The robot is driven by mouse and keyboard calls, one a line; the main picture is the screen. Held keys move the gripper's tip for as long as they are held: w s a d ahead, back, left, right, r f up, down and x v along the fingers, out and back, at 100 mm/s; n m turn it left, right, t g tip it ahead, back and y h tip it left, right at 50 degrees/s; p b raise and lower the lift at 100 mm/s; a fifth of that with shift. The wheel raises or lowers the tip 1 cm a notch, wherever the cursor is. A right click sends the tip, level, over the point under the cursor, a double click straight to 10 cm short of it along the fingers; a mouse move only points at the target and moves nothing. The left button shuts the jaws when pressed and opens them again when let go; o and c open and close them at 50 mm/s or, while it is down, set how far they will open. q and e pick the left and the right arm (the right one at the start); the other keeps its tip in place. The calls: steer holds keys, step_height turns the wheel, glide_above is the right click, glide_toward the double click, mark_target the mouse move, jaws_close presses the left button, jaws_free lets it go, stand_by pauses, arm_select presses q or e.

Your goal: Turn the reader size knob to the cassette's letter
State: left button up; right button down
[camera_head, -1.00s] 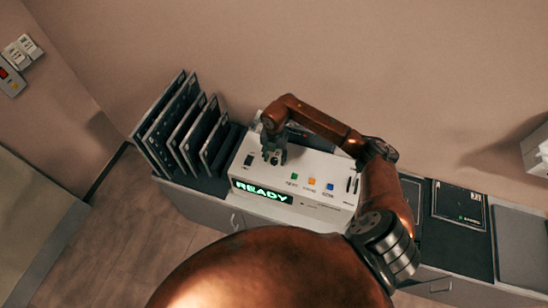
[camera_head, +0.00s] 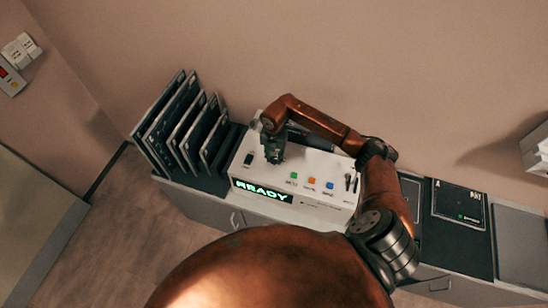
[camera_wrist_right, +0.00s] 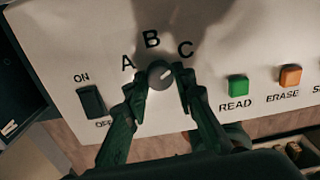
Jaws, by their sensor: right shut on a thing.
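The reader (camera_head: 315,165) is a white box on the counter with a lit green display (camera_head: 262,191) that reads about "READY". Its grey size knob (camera_wrist_right: 160,74) shows in the right wrist view, below the letters A, B and C. The knob's pale mark points up and right, toward C. My right gripper (camera_wrist_right: 160,86) has its fingers on both sides of the knob and is shut on it; in the head view the gripper (camera_head: 274,152) hides the knob. A dark cassette (camera_head: 459,206) lies flat on the right, with a small corner letter that looks like A. My left gripper is out of view.
An ON/OFF switch (camera_wrist_right: 91,102) sits left of the knob. The green READ button (camera_wrist_right: 238,86) and orange ERASE button (camera_wrist_right: 290,76) sit to its right. A rack of upright dark cassettes (camera_head: 180,125) stands close to the reader's left side.

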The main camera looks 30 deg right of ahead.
steer(key=shift+d+f+n+b, duration=0.1)
steer(key=shift+n+b, duration=0.9)
steer(key=n+b, duration=0.7)
steer(key=n, duration=0.2)
steer(key=shift+n+b, duration=0.4)
steer(key=n+b, duration=0.4)
steer(key=n, duration=0.2)
steer(key=shift+w+d, duration=0.1)
steer(key=n+b, duration=0.3)
steer(key=n, duration=0.3)
steer(key=shift+r, duration=0.2)
